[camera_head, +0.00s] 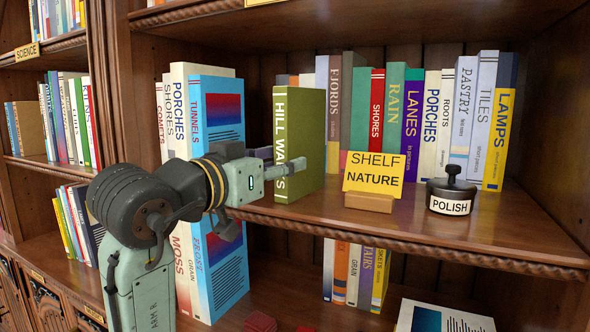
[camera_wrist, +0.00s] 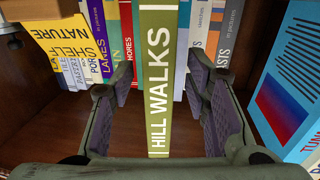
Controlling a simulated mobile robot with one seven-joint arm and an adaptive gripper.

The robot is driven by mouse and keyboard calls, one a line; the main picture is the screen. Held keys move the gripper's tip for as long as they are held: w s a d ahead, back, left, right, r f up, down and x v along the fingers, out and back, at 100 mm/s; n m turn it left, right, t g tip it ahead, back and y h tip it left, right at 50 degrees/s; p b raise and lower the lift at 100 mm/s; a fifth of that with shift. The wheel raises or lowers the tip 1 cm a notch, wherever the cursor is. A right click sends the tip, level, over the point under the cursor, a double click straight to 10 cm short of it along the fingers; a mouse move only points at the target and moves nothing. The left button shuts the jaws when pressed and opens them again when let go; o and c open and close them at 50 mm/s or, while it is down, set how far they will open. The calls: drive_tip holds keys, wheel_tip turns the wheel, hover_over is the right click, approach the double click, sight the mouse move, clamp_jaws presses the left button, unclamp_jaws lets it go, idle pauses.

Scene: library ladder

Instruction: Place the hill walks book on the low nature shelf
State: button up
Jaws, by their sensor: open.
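The green hill walks book (camera_head: 306,132) stands upright on the shelf bearing the yellow SHELF NATURE sign (camera_head: 373,172), to the left of that sign. Its spine also faces the wrist view (camera_wrist: 158,80). My gripper (camera_head: 284,171) is in front of the book, at the height of the spine's lower part. In the wrist view my gripper (camera_wrist: 160,85) is open, with one finger on each side of the spine and a gap beside each. The fingers' depth along the book's sides is hard to judge.
A row of books (camera_head: 413,120) stands behind the sign. A black POLISH tin (camera_head: 451,193) sits right of the sign. Tall books, including TUNNELS (camera_head: 217,110), stand left of my gripper. A lower shelf holds more books (camera_head: 354,275). The shelf's front board (camera_head: 500,230) is partly clear.

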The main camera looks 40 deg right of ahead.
drive_tip(key=shift+b+v, duration=0.65)
drive_tip(key=shift+v, duration=2.1)
